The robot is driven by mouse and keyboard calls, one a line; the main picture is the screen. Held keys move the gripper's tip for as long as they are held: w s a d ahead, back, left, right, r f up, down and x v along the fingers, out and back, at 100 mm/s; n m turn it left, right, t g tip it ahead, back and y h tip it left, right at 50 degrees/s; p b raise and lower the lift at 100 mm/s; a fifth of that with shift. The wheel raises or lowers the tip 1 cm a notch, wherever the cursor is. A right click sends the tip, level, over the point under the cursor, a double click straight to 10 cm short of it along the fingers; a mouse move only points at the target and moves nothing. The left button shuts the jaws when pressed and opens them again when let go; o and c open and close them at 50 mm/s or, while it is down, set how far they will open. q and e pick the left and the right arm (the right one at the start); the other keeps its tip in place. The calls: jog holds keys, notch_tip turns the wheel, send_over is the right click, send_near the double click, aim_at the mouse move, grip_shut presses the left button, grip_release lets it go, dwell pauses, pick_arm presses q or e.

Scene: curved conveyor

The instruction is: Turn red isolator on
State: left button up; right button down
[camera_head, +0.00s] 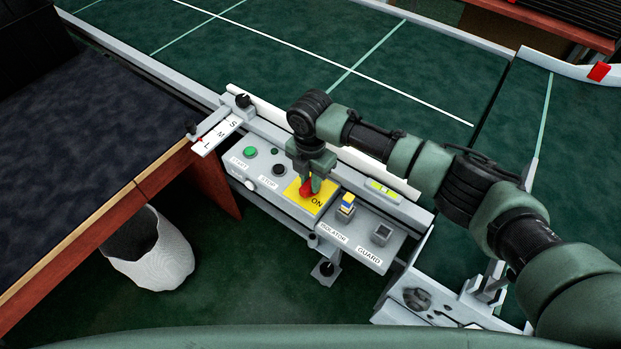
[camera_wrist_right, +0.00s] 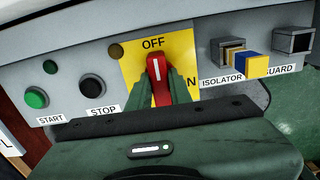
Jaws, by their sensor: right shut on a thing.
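The red isolator knob (camera_head: 306,188) sits on a yellow plate (camera_head: 322,190) on the grey control panel, with ON printed at its right side in the head view. In the right wrist view the red knob (camera_wrist_right: 157,77) shows a white line pointing up towards the word OFF on the yellow plate (camera_wrist_right: 183,52). My right gripper (camera_head: 309,183) reaches down onto the knob and is shut on it. Its green fingers (camera_wrist_right: 163,92) lie on either side of the knob in the wrist view. My left gripper is not in view.
A green START button (camera_head: 250,152) and a black STOP button (camera_head: 280,169) are left of the knob. A blue and yellow block (camera_head: 346,206) and a square GUARD socket (camera_head: 382,235) are to its right. A white bin (camera_head: 160,254) stands below the dark table.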

jog(key=m+p, duration=0.3)
jog(key=shift+r, duration=0.3)
jog(key=m+p, duration=0.3)
jog(key=m, duration=0.2)
jog(key=shift+m+p, duration=0.3)
jog(key=m+p, duration=0.2)
jog(key=m, duration=0.2)
jog(key=shift+a+m, duration=0.1)
jog(key=shift+m, duration=0.2)
jog(key=m+p, duration=0.2)
jog(key=m, duration=0.2)
jog(key=shift+w+f, duration=0.1)
jog(key=shift+m, duration=0.3)
jog(key=c, duration=1.3)
grip_release()
jog(key=shift+f, duration=0.1)
